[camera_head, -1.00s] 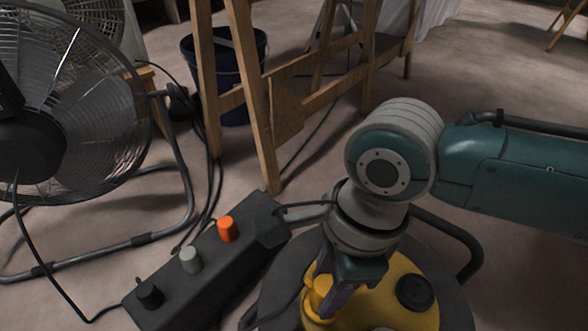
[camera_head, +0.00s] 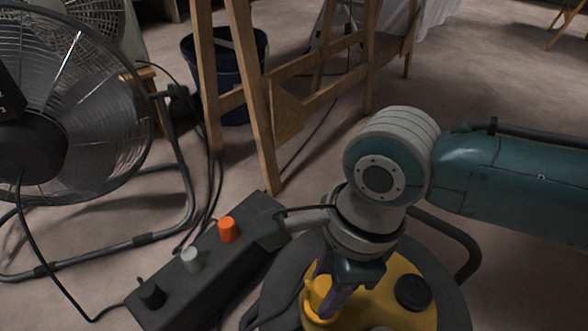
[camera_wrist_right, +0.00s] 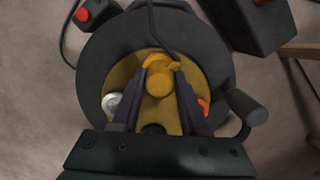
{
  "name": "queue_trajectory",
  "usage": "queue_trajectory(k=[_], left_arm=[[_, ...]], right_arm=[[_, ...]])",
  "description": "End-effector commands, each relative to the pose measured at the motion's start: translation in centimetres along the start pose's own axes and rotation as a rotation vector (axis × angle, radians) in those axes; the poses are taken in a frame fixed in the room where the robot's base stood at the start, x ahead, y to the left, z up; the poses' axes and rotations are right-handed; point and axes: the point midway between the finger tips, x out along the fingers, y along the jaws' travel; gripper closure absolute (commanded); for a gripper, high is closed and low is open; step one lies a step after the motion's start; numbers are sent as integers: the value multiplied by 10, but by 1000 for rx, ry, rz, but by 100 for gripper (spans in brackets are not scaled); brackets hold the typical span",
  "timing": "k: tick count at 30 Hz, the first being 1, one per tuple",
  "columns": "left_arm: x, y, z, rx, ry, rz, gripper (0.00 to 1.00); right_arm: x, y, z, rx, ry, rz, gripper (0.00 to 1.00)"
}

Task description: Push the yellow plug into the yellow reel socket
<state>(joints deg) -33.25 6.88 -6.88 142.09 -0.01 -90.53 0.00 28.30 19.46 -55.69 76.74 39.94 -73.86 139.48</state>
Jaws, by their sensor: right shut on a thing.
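The yellow plug (camera_head: 319,290) stands at the left part of the yellow face (camera_head: 372,304) of the cable reel, in the head view. In the wrist view the plug (camera_wrist_right: 159,82) is a round yellow body seen from above, with a dark cable at its far side. My right gripper (camera_head: 328,300) points down from above the reel and is shut on the plug, one finger on each side (camera_wrist_right: 159,92). The yellow socket is hidden under the plug and fingers. I cannot tell how deep the plug sits. My left gripper is not in view.
The face also carries a black plug (camera_head: 413,292), a white one (camera_wrist_right: 112,103) and an orange one (camera_wrist_right: 203,105). A dark power box (camera_head: 205,275) with orange, grey and black plugs lies left of the reel. A fan (camera_head: 60,130), wooden trestle (camera_head: 262,120) and blue bucket (camera_head: 235,105) stand behind.

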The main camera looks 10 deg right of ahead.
Motion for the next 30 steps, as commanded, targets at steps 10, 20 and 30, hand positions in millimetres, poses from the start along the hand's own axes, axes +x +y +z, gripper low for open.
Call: queue_trajectory(k=[10, 20, 30], left_arm=[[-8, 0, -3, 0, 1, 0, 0], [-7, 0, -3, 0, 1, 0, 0], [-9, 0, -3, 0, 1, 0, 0]], right_arm=[[0, 0, 0, 1, 0, 1, 100], [0, 0, 0, 0, 0, 0, 100], [-1, 0, 0, 1, 0, 1, 100]])
